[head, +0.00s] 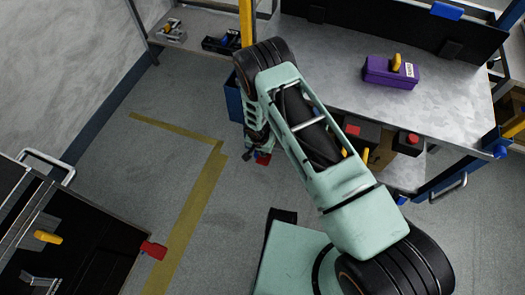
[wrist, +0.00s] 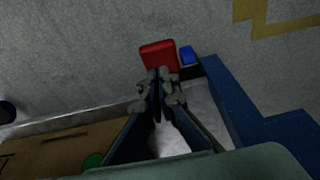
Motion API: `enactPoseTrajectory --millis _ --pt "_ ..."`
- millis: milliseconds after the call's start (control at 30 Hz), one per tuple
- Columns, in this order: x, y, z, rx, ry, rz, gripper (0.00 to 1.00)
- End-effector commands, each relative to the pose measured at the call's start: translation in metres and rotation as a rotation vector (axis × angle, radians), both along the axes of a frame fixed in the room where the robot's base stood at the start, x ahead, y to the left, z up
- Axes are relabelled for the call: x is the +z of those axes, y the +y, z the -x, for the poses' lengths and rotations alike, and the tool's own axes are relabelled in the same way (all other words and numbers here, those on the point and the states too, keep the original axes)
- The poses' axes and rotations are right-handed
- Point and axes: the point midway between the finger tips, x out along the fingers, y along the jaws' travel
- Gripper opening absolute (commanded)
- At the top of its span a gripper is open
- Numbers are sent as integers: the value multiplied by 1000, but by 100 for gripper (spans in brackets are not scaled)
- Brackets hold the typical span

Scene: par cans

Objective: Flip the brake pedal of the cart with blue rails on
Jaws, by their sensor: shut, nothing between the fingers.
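The cart with blue rails (head: 448,180) stands at the upper right in the head view, with a grey metal top. In the wrist view its blue rail (wrist: 232,105) runs along the right. A flat red pedal (wrist: 158,54) sits at the top middle of the wrist view, beside a small blue part (wrist: 187,55). The pedal shows in the head view as a small red patch (head: 263,159). My gripper (wrist: 160,80) is shut and empty, its tips just in front of the pedal and overlapping its lower edge. I cannot tell whether they touch.
A dark cart (head: 75,250) with another red pedal (head: 153,250) stands at the lower left. A purple box (head: 390,73) lies on the blue-railed cart's top. A cardboard box (wrist: 45,152) is close by my gripper. Floor with yellow tape (head: 195,205) is clear between the carts.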

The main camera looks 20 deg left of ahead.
Motion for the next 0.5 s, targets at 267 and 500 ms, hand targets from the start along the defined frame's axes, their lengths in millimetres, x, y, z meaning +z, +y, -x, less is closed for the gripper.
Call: enactPoseTrajectory --millis 267,500 --pt "-39 -1 -7 0 1 0 0" --pt "-43 0 -9 -1 0 -1 0"
